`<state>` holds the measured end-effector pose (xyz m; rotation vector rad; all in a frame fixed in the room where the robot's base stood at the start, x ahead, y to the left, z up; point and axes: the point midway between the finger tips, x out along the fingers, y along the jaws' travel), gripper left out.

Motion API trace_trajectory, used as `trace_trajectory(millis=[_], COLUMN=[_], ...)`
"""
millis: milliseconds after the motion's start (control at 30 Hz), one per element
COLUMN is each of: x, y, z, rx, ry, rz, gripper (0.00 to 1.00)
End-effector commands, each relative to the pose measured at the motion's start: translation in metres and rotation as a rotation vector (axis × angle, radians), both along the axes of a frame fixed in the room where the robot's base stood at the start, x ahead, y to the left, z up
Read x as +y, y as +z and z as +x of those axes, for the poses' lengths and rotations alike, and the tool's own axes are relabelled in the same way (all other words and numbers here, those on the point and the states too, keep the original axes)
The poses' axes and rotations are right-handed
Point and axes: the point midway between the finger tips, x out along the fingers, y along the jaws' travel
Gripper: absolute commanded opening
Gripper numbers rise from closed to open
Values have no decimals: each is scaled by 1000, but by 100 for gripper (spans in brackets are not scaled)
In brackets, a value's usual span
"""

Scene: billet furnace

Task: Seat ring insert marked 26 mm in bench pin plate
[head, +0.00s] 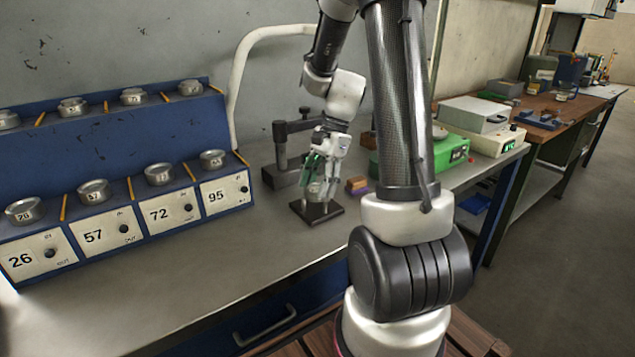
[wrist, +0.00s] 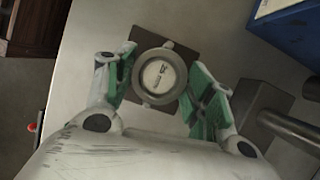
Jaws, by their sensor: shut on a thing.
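The pin plate (head: 303,212) is a small dark square plate on the bench, left of my arm. My gripper (head: 320,176), with green finger pads, is above it, pointing down, shut on a round metal ring insert (head: 315,188). In the wrist view the ring insert (wrist: 160,78) is between the fingertips of my gripper (wrist: 160,88), over the dark plate (wrist: 120,48). Its pale centre carries a small marking that I cannot read surely. The ring hides the pin, and I cannot tell whether it touches the plate.
A blue rack (head: 95,130) at left holds metal rings in two rows, with labels 26, 57, 72 and 95 on the lower one. A dark stand with a horizontal arm (head: 283,150) is close behind my gripper. A green instrument (head: 455,152) is right. Bench between rack and plate is clear.

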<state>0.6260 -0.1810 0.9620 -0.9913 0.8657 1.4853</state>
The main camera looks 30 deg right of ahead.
Motion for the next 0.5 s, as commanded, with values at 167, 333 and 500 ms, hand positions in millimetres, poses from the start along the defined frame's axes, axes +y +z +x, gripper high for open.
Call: trace_trajectory(millis=[167, 333, 500], x=[0, 0, 0], y=[-4, -8, -13], z=[0, 0, -2], rx=[0, 2, 6], ry=[0, -1, -2], rz=[0, 0, 0], gripper=[0, 0, 0])
